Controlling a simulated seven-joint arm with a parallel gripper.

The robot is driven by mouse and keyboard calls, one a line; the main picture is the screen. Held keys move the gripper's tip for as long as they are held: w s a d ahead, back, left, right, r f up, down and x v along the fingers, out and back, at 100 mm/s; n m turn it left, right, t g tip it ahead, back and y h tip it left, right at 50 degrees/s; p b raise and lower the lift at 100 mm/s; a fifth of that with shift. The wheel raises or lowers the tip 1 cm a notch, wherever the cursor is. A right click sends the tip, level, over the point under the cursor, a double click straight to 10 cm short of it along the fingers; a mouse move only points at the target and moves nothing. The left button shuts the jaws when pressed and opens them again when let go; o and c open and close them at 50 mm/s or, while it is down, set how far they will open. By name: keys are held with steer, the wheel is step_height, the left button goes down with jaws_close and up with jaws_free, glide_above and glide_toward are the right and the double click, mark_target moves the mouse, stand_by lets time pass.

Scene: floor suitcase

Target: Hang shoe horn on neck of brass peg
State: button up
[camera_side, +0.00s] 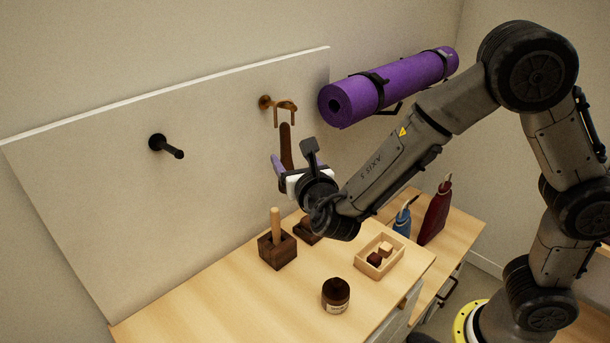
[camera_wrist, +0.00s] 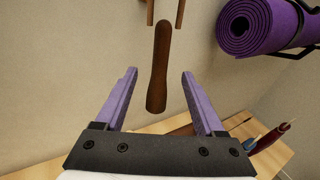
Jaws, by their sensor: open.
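The brass peg (camera_side: 265,101) sticks out of the white wall board in the side view. A tan strap loop (camera_side: 285,105) lies over the peg, and the dark brown shoe horn (camera_side: 286,140) hangs below it, roughly upright. Whether the loop sits in the peg's neck is too small to tell. My gripper (camera_side: 281,168) is at the horn's lower part. In the wrist view my gripper (camera_wrist: 159,73) has its two purple fingers spread, one on each side of the shoe horn (camera_wrist: 158,70), with gaps on both sides. The strap's lower ends (camera_wrist: 165,12) show above; the peg is out of that view.
A black peg (camera_side: 166,146) is on the board to the left. A purple rolled mat (camera_side: 385,88) hangs right of the board. Below are a wooden block with a dowel (camera_side: 277,250), a brown jar (camera_side: 335,295), a small tray (camera_side: 361,268) and blue and red bottles (camera_side: 436,212).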

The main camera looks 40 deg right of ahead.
steer(key=v, duration=1)
steer(key=d+r+m+g+h, duration=0.25)
steer(key=d+r+m, duration=0.25)
steer(key=d, duration=0.5)
steer(key=s+d+m+g+h, duration=0.1)
steer(key=s+d+m+g, duration=0.6)
steer(key=s+d+m, duration=0.4)
steer(key=s+f+m+g+y, duration=0.2)
steer(key=s+f+m+y, duration=0.2)
steer(key=s+m, duration=0.4)
steer(key=s+a+f+m+t+y, duration=0.1)
steer(key=s+a+m+t+y, duration=0.1)
steer(key=a+m+y, duration=0.4)
steer(key=a+y, duration=0.1)
steer(key=a, duration=0.2)
steer(key=shift+s+a+t, duration=0.15)
steer(key=shift+a+t, duration=0.2)
